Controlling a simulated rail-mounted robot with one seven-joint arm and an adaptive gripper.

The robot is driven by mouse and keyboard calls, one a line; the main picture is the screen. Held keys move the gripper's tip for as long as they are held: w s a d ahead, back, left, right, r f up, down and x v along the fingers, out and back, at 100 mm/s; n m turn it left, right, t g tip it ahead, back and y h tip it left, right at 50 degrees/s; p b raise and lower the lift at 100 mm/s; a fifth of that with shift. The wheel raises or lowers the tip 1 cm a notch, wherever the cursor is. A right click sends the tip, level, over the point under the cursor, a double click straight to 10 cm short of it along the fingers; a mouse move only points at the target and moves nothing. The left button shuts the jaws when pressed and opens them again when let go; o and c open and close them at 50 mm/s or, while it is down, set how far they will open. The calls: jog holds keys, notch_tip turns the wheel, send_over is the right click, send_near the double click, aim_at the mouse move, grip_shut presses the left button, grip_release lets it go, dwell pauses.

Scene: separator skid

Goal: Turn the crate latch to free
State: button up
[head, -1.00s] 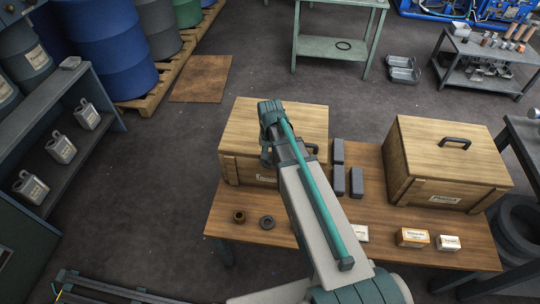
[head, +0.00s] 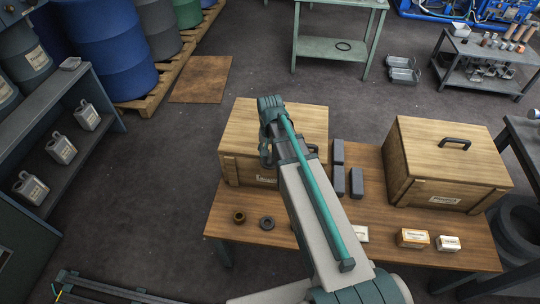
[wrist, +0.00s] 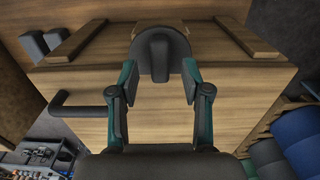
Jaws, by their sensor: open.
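The wooden crate (head: 240,125) on the left of the table is partly hidden behind my arm in the head view. In the wrist view, its lid (wrist: 200,115) fills the middle. A dark rounded latch (wrist: 160,52) sits at the lid's edge, at top centre. My gripper (wrist: 161,80) is open, with one finger on each side of the latch's near end and gaps visible between. I cannot tell whether either finger touches it. In the head view my gripper (head: 266,152) is over the crate's front, and the latch is hidden there.
A dark lid handle (wrist: 85,105) is left of my fingers in the wrist view. A second crate (head: 445,165) stands at the table's right. Dark blocks (head: 340,180) lie between the crates.

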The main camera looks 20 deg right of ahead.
aim_at(270, 157)
notch_tip(270, 157, up, 10)
dwell(0.5)
dwell(0.3)
